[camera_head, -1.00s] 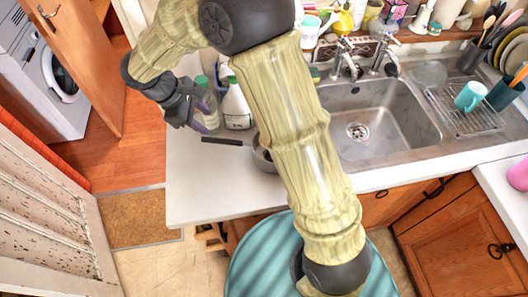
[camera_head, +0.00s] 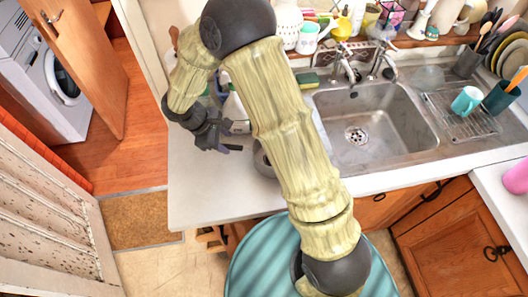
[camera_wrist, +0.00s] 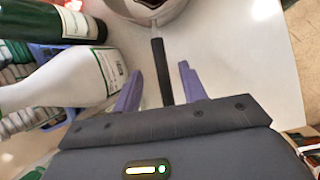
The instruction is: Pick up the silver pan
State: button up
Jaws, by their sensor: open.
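The silver pan (camera_head: 262,161) sits on the white counter left of the sink, mostly hidden behind my arm in the head view. In the wrist view its round body (camera_wrist: 145,8) is at the top edge, and its dark handle (camera_wrist: 161,70) points down toward my gripper. My gripper (camera_wrist: 158,82) is open, with one purple finger on each side of the handle. Both fingers appear apart from the handle. In the head view my gripper (camera_head: 217,144) is over the handle's end, left of the pan.
A white bottle (camera_wrist: 68,80) lies close to the left finger in the wrist view, with a dark green bottle (camera_wrist: 50,22) beyond it. The sink (camera_head: 365,125) is to the right. The counter (camera_head: 200,195) in front of the pan is clear.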

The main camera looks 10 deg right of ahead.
aim_at(230, 146)
jog(key=shift+x, duration=0.9)
jog(key=p+x, duration=0.2)
jog(key=x, duration=0.2)
jog(key=shift+w+f, duration=0.1)
jog(key=shift+f, duration=0.5)
jog(key=shift+d, duration=0.1)
grip_shut()
